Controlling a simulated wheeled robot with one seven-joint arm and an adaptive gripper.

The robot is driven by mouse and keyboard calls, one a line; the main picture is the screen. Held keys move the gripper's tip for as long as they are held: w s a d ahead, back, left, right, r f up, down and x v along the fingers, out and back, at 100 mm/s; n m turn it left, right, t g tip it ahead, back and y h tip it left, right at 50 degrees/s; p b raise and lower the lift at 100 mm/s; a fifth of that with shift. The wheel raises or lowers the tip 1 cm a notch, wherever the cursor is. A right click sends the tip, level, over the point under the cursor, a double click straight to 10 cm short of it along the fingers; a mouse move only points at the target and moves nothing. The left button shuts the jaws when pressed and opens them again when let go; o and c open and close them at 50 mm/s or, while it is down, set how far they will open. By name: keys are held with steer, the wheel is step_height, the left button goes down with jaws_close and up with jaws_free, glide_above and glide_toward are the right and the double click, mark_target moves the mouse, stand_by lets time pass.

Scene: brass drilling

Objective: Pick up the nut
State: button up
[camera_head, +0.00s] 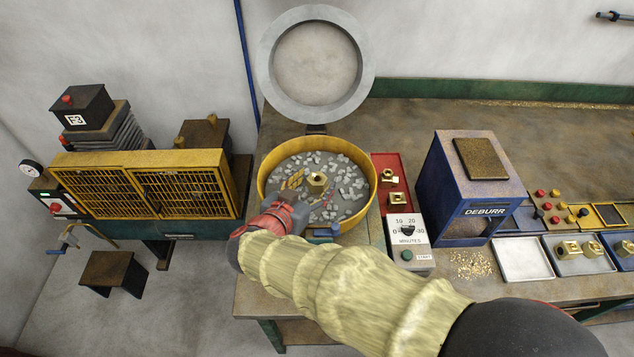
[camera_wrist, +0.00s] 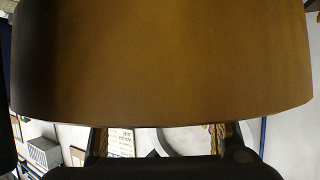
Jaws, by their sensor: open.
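A brass nut (camera_head: 316,181) sits on the grey stones inside the round yellow bowl (camera_head: 372,206), near its middle. My gripper (camera_head: 298,188) reaches over the bowl's near rim from the front, with its ridged yellowish finger pad just left of the nut. The jaws are open, and I see no nut held between them. In the wrist view the two fingers of my gripper (camera_wrist: 159,141) stand apart at the bottom. A large brown-gold curved surface fills most of that view, and the nut cannot be made out there.
A round grey lid (camera_head: 268,62) stands raised behind the bowl. A red tray (camera_head: 381,163) with brass parts and a timer box (camera_head: 408,252) are close on its right. The blue deburr machine (camera_head: 452,190) stands further right. A yellow barred guard (camera_head: 140,157) is at the left.

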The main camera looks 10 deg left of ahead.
steer(key=shift+x, duration=0.95)
jaws_close()
